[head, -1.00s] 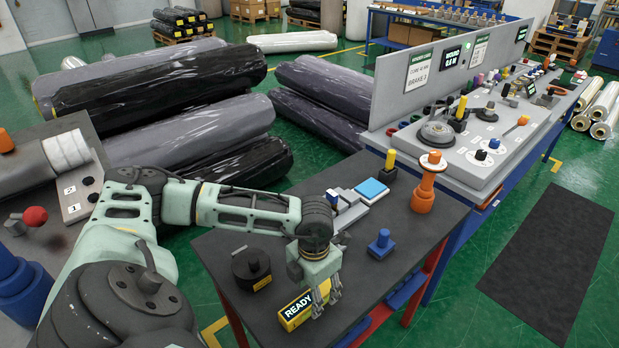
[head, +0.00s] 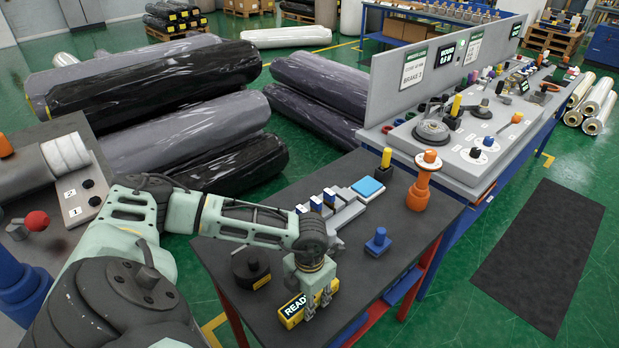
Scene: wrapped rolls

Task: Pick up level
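A yellow block with a dark face reading "READY", which I take to be the level (head: 292,311), lies on the dark tabletop (head: 400,222) near its front edge. My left gripper (head: 318,303) points down at the level's right part. Its two fingers show apart, with a gap between them, and cover part of the lettering. Yellow shows again just right of the fingers. I cannot tell whether the fingers touch the level or are only in front of it. My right gripper is not in view.
A black round canister (head: 251,268) stands left of the level. A blue knobbed piece (head: 378,242), an orange spool (head: 421,185) and a grey fixture with a blue pad (head: 368,187) stand farther back. The tabletop between the level and the blue piece is clear.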

